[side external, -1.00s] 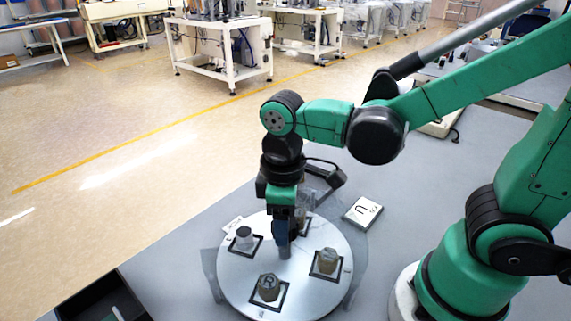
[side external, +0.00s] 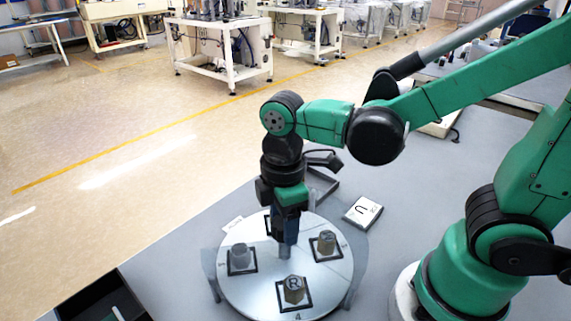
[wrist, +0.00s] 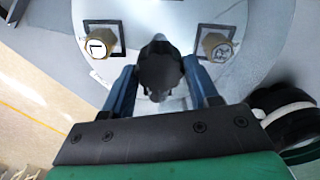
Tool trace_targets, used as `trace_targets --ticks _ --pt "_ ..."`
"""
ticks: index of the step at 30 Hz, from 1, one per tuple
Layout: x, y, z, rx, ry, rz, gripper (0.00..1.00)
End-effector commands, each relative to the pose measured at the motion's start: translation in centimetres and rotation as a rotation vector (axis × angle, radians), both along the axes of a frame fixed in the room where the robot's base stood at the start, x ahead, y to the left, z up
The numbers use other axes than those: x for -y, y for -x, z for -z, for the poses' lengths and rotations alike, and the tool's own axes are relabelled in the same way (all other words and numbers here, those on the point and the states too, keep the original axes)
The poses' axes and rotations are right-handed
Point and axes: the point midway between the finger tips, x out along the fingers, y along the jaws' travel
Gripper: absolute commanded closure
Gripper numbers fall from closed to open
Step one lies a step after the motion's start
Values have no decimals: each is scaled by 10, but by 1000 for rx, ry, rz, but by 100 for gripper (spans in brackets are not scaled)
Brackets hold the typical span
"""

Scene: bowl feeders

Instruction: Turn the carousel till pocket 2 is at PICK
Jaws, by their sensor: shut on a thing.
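The carousel (side external: 258,303) is a pale round disc with dark square-framed pockets around its edge. My gripper (side external: 284,244) points down over its middle. A tan hexagonal part marked R (side external: 293,290) sits in the front pocket, beside a printed 4 at the rim. A grey part (side external: 240,256) sits at left and a brownish part (side external: 326,242) at right. The back pocket is mostly hidden by my gripper. Pocket number 2 is not readable.
A small white label (side external: 233,224) lies by the disc's back left rim; its text is unreadable. A dark bin (side external: 95,300) is at the front left table edge. Grey table right of the card is clear.

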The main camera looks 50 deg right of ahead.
Motion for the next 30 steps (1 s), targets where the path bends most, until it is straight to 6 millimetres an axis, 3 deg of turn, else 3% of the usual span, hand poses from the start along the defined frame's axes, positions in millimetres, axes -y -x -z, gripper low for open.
trace_targets --ticks 30 --pt "0 1 0 -1 0 -503 100"
